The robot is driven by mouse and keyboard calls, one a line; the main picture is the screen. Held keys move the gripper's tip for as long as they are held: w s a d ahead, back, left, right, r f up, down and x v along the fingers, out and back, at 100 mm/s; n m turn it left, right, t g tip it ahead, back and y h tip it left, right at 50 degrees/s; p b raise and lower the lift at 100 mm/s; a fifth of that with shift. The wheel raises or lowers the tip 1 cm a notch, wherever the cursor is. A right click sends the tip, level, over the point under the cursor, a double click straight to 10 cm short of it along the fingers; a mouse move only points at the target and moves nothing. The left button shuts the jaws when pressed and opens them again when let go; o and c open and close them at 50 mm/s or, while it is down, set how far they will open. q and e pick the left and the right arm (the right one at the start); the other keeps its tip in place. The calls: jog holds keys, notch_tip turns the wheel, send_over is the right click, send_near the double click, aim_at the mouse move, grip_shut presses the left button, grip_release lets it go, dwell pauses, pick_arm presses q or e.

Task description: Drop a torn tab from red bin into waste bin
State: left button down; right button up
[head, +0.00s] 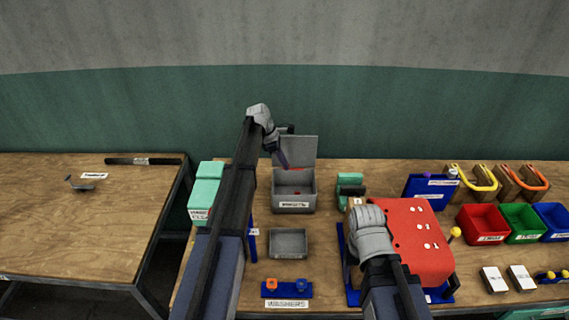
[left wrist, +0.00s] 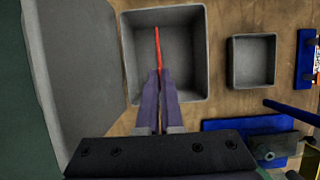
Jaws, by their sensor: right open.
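The grey waste bin (head: 294,207) stands at the back of the bench with its lid raised; it also shows in the left wrist view (left wrist: 203,60). My left gripper (head: 285,163) is over the bin's opening, its two fingers close together. A thin red torn tab (left wrist: 157,45) sticks out from between the fingertips, above the bin floor. The red bin (head: 483,222) stands at the right; its contents are too small to tell. My right gripper (head: 366,213) is over the left part of a red press cover, its fingers hardly visible.
A small grey tray (head: 289,243) lies in front of the waste bin. The red press cover (head: 420,240) is beside my right arm. Green (head: 521,219) and blue (head: 552,217) bins stand right of the red bin. Teal boxes (head: 206,190) are left of my left arm.

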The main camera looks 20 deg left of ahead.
pick_arm(q)
jog(key=c, duration=1)
grip_release()
jog(key=shift+r, duration=0.15)
jog(key=p+v, duration=0.7)
jog(key=shift+a+r, duration=0.2)
